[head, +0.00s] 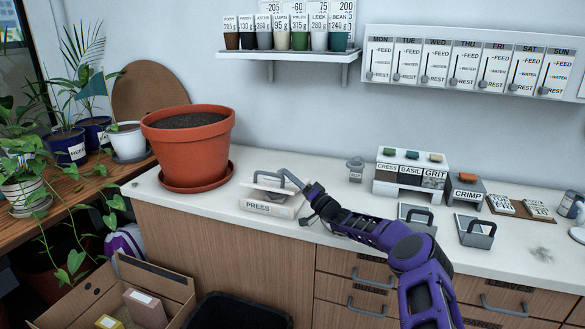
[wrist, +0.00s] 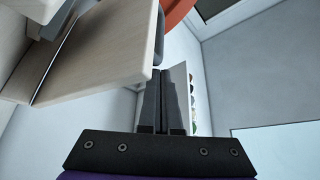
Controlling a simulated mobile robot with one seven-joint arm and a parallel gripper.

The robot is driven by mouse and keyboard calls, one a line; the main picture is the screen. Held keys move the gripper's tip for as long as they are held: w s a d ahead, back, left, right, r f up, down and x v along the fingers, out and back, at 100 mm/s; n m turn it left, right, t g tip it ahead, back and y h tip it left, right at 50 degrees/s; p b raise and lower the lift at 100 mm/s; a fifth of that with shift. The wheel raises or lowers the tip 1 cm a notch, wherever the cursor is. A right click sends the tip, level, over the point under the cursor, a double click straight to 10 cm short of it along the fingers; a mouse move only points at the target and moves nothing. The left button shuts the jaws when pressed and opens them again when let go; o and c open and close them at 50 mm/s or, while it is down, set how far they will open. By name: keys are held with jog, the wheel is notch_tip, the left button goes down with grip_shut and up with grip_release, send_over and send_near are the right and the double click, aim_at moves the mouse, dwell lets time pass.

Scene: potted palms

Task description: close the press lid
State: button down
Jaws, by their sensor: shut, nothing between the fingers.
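The press (head: 270,207) is a pale box labelled PRESS on the white counter, just right of the big terracotta pot. Its pale lid shows in the wrist view (wrist: 105,55) as a flat board beside the fingers, with a gap between it and another pale part. The lid looks tilted rather than flat on the base; how far is hard to tell. A grey bar handle (head: 284,174) rises at the press's top. My gripper (head: 306,189) is at the press's right side, close to the handle. In the wrist view the fingers (wrist: 164,75) are together and empty. Contact is unclear.
The terracotta pot (head: 188,150) stands close left of the press. A shelf (head: 290,56) of small pots hangs above. Grey-handled blocks (head: 475,232), seed bins (head: 408,180) and the CRIMP box (head: 467,193) stand right. An open cardboard box (head: 150,275) is below the counter.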

jog(key=shift+s+a+f, duration=0.1)
jog(key=shift+s+f, duration=0.15)
jog(key=shift+f, duration=0.25)
jog(key=shift+s+a+f, duration=0.1)
jog(key=shift+s+f, duration=0.1)
jog(key=shift+f, duration=0.3)
